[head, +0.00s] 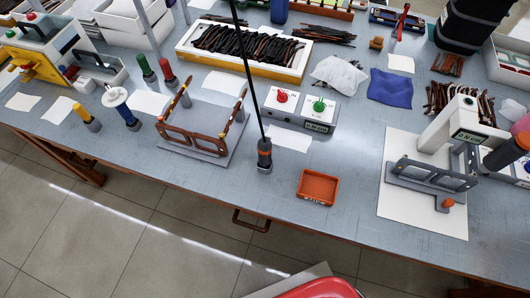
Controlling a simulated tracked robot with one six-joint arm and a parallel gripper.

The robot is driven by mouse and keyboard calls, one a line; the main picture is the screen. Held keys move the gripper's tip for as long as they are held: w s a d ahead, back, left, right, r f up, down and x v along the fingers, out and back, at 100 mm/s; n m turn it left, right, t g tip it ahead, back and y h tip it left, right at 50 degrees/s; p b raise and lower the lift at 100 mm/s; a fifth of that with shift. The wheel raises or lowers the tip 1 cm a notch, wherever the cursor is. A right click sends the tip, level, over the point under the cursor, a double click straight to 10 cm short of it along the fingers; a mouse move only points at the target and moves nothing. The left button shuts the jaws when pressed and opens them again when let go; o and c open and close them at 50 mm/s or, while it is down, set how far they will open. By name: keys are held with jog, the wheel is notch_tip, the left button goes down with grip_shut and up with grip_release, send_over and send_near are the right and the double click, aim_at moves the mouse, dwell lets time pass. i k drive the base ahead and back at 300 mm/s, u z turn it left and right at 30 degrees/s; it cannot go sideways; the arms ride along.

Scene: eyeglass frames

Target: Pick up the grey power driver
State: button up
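A dark grey power driver (264,155) with an orange band is upright near the front edge of the workbench (340,165), left of a small orange tray (317,187). A black cable (248,75) runs up from its top and out of the picture. Its lower tip is at or close to the bench top; I cannot tell whether it touches. My gripper is not in view.
Brown eyeglass frames (195,143) sit on a grey fixture left of the driver. A two-button box (298,108) stands behind it. A white machine (450,125) stands at right. A red seat (322,289) is below the bench.

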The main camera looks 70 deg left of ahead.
aim_at(264, 149)
jog(key=k, duration=1.65)
jog(key=u, duration=2.15)
jog(key=i, duration=0.95)
jog(key=u, duration=0.05)
